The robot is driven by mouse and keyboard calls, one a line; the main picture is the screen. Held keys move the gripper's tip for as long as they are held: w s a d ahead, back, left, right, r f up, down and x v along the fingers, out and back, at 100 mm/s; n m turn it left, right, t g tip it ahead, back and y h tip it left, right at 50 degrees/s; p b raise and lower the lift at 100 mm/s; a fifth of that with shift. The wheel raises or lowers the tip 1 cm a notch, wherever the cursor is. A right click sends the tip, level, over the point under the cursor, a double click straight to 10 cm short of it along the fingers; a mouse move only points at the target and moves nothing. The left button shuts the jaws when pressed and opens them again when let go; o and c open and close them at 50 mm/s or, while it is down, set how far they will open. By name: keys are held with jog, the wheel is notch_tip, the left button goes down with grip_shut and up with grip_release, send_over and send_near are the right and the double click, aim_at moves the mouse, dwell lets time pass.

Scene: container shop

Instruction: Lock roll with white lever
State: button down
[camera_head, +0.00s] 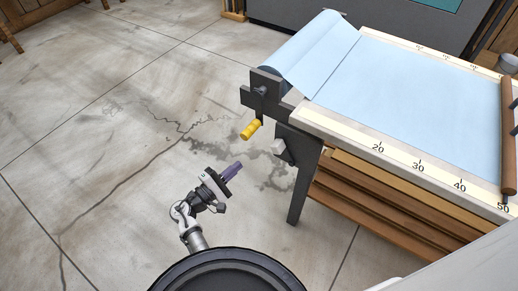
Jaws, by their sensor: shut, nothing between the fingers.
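A roll of light blue sheet (300,48) is mounted at the left end of a work table, with its sheet drawn out over the top. A dark bracket (263,92) holds the roll's near end. A crank with a yellow handle (251,130) hangs below the bracket. A small white lever or block (279,147) sits on the table's dark leg, right of and below the yellow handle. My gripper (239,166) is shut and empty, in the air left of the white piece and below the yellow handle, apart from both. Its purple fingers point right toward the leg.
The table's front edge carries a ruler strip (400,163) with numbers. A dark leg (299,185) and wooden shelves (375,205) stand below it. A brown wooden bar (508,135) lies at the right. The concrete floor on the left is clear.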

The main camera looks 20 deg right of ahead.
jog(key=w+d+r+p, duration=0.1)
jog(key=d+r+p, duration=0.2)
jog(key=d, duration=0.8)
jog(key=shift+w+r+p, duration=0.15)
jog(key=shift+w+p, duration=0.2)
